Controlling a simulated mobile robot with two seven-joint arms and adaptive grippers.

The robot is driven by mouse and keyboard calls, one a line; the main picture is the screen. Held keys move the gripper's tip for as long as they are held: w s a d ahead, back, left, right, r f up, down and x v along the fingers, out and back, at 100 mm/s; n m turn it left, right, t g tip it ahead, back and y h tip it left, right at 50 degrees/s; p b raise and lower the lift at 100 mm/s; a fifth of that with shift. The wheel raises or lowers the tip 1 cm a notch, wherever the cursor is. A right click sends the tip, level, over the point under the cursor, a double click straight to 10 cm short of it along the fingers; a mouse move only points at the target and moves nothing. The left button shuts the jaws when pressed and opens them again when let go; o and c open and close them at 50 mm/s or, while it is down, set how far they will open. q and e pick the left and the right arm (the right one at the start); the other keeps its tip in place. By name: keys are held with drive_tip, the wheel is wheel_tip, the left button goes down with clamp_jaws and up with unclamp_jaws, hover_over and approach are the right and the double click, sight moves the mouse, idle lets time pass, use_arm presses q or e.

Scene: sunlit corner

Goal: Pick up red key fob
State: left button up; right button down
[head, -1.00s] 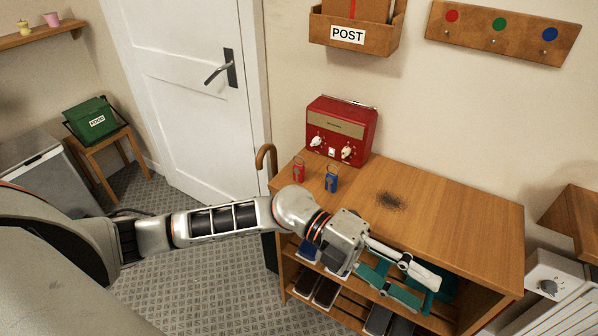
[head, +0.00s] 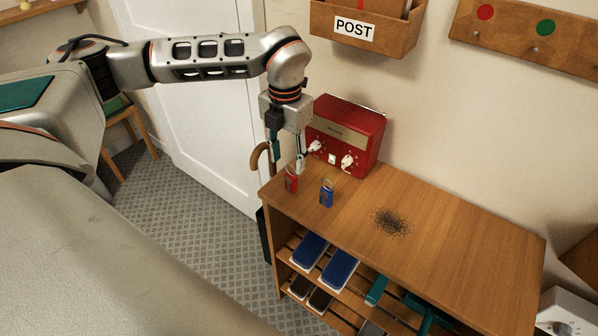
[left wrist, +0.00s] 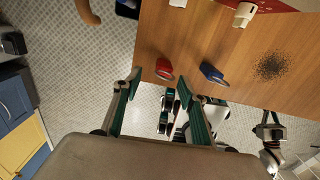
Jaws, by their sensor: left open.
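The red key fob (head: 291,184) stands near the left end of the wooden cabinet top, with a metal ring at its top. It also shows in the left wrist view (left wrist: 164,70), close to the cabinet edge. The blue key fob (head: 326,194) stands just to its right. My left gripper (head: 288,165) is open and empty, pointing down above the red fob. In the left wrist view the two fingertips (left wrist: 159,83) lie on either side of the fob's line. The fob looks apart from both fingers.
A red radio (head: 345,135) with white knobs stands close behind the fobs. A cane handle (head: 260,156) is by the cabinet's left end. A dark speckled patch (head: 391,222) marks the otherwise clear cabinet top (head: 450,225). Shoes (head: 338,268) lie on racks below.

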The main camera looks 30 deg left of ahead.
sight(292, 175)
use_arm(q)
wheel_tip(292, 175, down, 2)
drive_tip(key=shift+s+f, duration=0.1)
drive_tip(key=shift+d+f, duration=0.1)
drive_tip(key=shift+f, duration=0.2)
drive_tip(key=f, duration=0.4)
drive_tip(key=shift+d+f, duration=0.15)
drive_tip(key=shift+d, duration=0.25)
drive_tip(key=shift+f, duration=0.3)
use_arm(e)
drive_tip(key=shift+s+a+f, duration=0.1)
drive_tip(key=shift+s+f, duration=0.2)
drive_tip(key=shift+s, duration=0.35)
use_arm(q)
drive_tip(key=c, duration=1.1)
drive_tip(key=shift+o, duration=0.2)
use_arm(e)
drive_tip(key=shift+s+f+g, duration=0.25)
drive_tip(key=shift+f+g, duration=0.05)
